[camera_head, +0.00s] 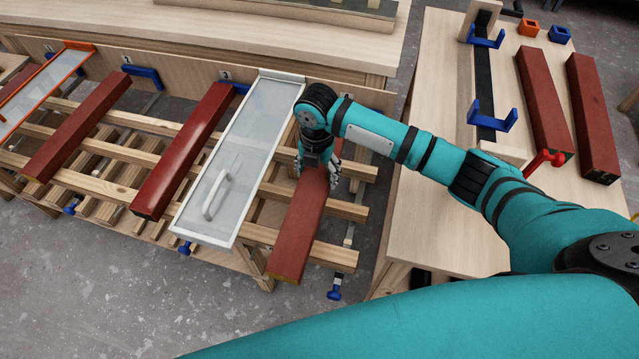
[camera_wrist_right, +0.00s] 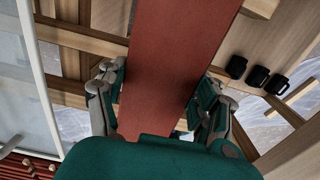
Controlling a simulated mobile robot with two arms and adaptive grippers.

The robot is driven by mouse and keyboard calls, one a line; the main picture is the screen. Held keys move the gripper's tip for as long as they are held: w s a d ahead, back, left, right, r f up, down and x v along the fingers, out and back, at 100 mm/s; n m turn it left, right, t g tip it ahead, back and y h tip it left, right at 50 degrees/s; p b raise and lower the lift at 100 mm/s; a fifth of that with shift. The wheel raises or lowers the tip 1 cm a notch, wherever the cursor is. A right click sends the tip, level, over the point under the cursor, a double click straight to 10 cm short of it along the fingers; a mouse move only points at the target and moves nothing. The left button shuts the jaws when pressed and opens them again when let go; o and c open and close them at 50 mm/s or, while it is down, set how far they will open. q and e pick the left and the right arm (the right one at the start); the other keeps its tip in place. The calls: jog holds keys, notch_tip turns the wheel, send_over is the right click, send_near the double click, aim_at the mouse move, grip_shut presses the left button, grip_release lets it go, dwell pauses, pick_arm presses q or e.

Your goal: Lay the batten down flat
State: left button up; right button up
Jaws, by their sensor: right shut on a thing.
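The batten (camera_head: 293,239) is a long dark red bar at the right end of a slatted wooden rack. It appears to lie along the rack, across the slats, but I cannot tell whether it touches them. My right gripper (camera_head: 318,177) is over its upper part, fingers pointing down. In the right wrist view the batten (camera_wrist_right: 170,60) runs between the two fingers (camera_wrist_right: 160,103), one on each side, and the gripper is shut on it. The gripper and forearm hide the batten's far end in the head view. My left gripper is not in view.
A framed glass door with a handle (camera_head: 247,150) lies just left of the batten. Two more red battens (camera_head: 185,150) (camera_head: 80,125) and an orange-framed panel (camera_head: 40,88) lie further left. A bench (camera_head: 430,220) at right holds two red battens (camera_head: 543,105) (camera_head: 592,115) and blue clamps (camera_head: 495,118).

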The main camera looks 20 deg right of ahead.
aim_at(318, 184)
jog(key=shift+w+f, duration=0.1)
jog(key=shift+f, duration=0.95)
notch_tip(318, 184, down, 3)
jog(key=shift+r, duration=0.1)
jog(key=shift+d, duration=0.1)
jog(key=o, duration=1.2)
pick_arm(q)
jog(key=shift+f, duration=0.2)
